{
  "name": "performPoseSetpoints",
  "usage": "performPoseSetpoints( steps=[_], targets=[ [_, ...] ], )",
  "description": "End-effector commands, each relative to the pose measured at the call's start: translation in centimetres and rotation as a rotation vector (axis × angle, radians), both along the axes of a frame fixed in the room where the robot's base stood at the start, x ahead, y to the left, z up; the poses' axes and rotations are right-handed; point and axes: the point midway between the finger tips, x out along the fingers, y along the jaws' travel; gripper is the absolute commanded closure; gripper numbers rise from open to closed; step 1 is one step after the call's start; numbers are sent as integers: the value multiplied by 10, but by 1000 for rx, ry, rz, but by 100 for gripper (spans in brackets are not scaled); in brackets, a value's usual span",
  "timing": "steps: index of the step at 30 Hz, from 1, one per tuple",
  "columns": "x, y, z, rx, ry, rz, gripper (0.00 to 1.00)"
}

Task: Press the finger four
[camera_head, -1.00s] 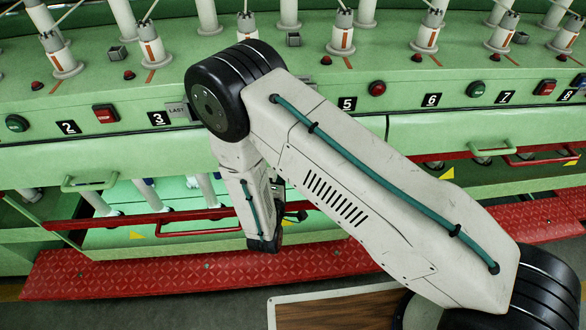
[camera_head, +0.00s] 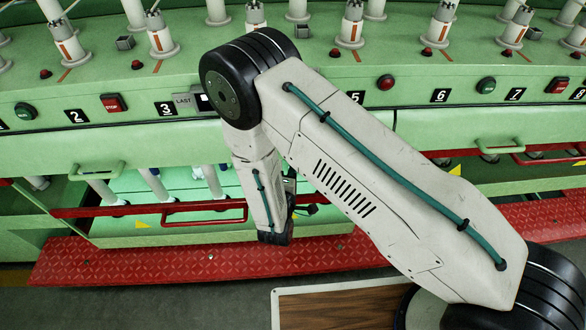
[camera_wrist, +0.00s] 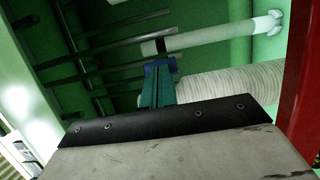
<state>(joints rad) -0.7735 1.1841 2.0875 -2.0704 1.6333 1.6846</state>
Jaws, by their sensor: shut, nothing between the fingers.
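The plates 3 (camera_head: 165,108) and 5 (camera_head: 357,97) show on the green machine's front; my arm covers the place between them, and no plate 4 is visible. My gripper (camera_head: 311,208) shows small and dark behind my lower arm link, at the machine's lower opening. In the wrist view my shut teal fingers (camera_wrist: 160,72) appear in front of a white wound bobbin (camera_wrist: 228,82). A white rod with a black band (camera_wrist: 215,34) lies just beyond the fingertips. I cannot tell whether they touch, nor which part is finger four.
A red rail (camera_head: 150,208) crosses the opening, with a red tread step (camera_head: 180,260) below. A red post (camera_wrist: 303,85) stands at the wrist view's right. A green handle (camera_head: 97,171) sticks out at left. A wood-topped surface (camera_head: 340,308) lies at the bottom.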

Motion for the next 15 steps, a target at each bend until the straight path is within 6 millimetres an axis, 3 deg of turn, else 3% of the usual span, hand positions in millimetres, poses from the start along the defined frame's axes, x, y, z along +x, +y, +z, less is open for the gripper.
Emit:
performPoseSetpoints(
  steps=[5, 9, 15],
  targets=[
    [-2, 12, 0, 2, -2, -1, 100],
    [-6, 34, 0, 3, -2, -5, 100],
    [-55, 32, 0, -3, 2, -4, 100]
  ],
)
